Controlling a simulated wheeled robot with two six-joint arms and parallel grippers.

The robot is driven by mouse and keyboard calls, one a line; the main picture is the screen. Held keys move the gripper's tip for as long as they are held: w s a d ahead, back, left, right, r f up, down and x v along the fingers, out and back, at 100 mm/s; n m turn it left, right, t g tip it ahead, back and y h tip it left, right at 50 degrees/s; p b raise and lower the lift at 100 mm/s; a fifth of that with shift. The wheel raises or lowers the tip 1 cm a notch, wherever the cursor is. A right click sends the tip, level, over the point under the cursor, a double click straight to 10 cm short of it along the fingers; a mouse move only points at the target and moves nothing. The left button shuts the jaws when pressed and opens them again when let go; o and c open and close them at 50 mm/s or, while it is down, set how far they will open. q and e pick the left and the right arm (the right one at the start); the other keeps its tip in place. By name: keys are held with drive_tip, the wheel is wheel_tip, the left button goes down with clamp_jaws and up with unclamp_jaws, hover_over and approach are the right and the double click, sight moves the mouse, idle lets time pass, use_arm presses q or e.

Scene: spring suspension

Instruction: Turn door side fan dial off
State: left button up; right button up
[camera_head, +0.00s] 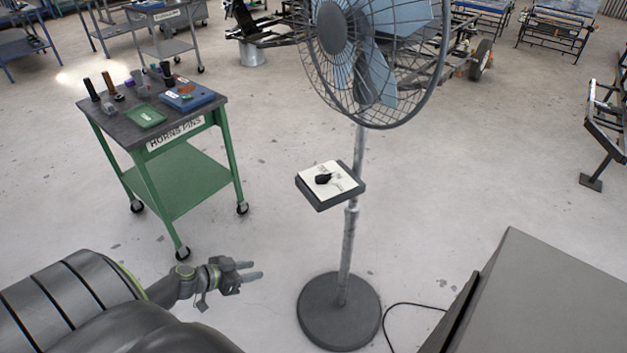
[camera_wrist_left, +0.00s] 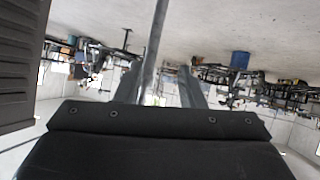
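The fan (camera_head: 375,45) stands on a grey pole with a round dark base (camera_head: 338,312). A square control box (camera_head: 330,184) with a pale top face is fixed partway up the pole. A black dial knob (camera_head: 323,179) sits on that face; its exact setting is too small to read. My left gripper (camera_head: 256,270) is low and to the left of the pole, apart from the box and dial. Its two fingers are spread and empty; they also show in the left wrist view (camera_wrist_left: 160,88), with the pole (camera_wrist_left: 154,45) beyond them. My right gripper is not in view.
A green-legged cart (camera_head: 165,120) with a dark top holding tools, a green tray and a blue box stands left of the fan. A large dark grey box-like surface (camera_head: 550,300) fills the lower right. A black cable (camera_head: 400,306) lies near the base. Open floor surrounds the fan.

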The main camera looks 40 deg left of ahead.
use_arm(q)
drive_tip(key=w+r+m+t+h+p, duration=0.1)
drive_tip(key=w+r+t+h, duration=0.15)
drive_tip(key=r, duration=0.75)
drive_tip(key=w+r+m+t+h+p, duration=0.1)
drive_tip(key=w+r+m+t, duration=0.2)
drive_tip(key=r, duration=0.8)
drive_tip(key=n+b, duration=0.1)
drive_tip(key=b, duration=1)
approach(316, 179)
drive_tip(key=shift+b+x, duration=2.2)
drive_tip(key=shift+b, duration=0.3)
drive_tip(key=p+x, duration=0.2)
drive_tip(key=x, duration=0.2)
drive_tip(key=shift+w+r, duration=0.1)
drive_tip(key=shift+r, duration=0.05)
drive_tip(key=shift+p+x, duration=0.45)
drive_tip(key=shift+x, duration=0.3)
